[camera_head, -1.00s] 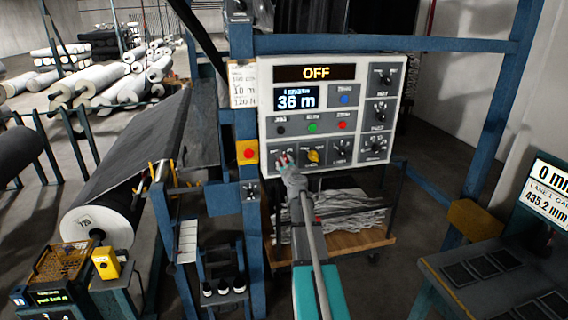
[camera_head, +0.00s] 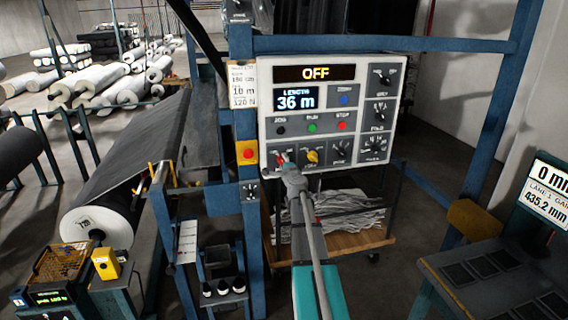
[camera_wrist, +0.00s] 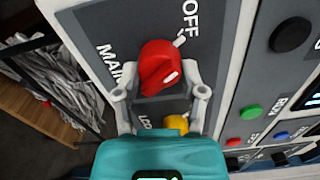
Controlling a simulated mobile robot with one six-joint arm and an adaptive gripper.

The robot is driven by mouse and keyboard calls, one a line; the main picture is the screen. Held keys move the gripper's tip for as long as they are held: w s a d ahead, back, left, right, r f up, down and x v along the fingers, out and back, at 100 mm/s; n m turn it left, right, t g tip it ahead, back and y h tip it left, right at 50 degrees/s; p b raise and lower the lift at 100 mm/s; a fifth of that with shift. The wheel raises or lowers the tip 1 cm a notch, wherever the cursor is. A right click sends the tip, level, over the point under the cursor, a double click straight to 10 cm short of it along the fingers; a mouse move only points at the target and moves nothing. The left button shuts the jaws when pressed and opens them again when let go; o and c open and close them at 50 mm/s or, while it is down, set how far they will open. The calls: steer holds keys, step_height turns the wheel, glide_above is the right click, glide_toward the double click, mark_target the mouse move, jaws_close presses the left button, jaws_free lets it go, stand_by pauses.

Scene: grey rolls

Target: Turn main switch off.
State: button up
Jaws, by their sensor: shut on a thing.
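The main switch is a red rotary knob (camera_wrist: 158,68) on the grey control panel (camera_head: 391,157), labelled MAIN with an OFF mark beside it in the wrist view. In the head view my gripper (camera_head: 284,164) reaches the panel's lower left and hides much of the knob. The panel's top display (camera_head: 316,73) reads OFF.
A yellow knob (camera_head: 313,157) sits right of the main switch and shows in the wrist view (camera_wrist: 176,123). Green (camera_head: 312,128) and red (camera_head: 342,126) buttons are above. A blue post (camera_head: 246,120) with a red stop button (camera_head: 248,153) stands left of the panel.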

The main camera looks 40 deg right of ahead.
steer(key=shift+n, duration=0.8)
steer(key=o, duration=1.2)
steer(key=shift+c, duration=0.2)
steer(key=shift+s, duration=0.15)
steer(key=v, duration=1.1)
steer(key=shift+s+a, duration=0.15)
steer(key=shift+s, duration=0.15)
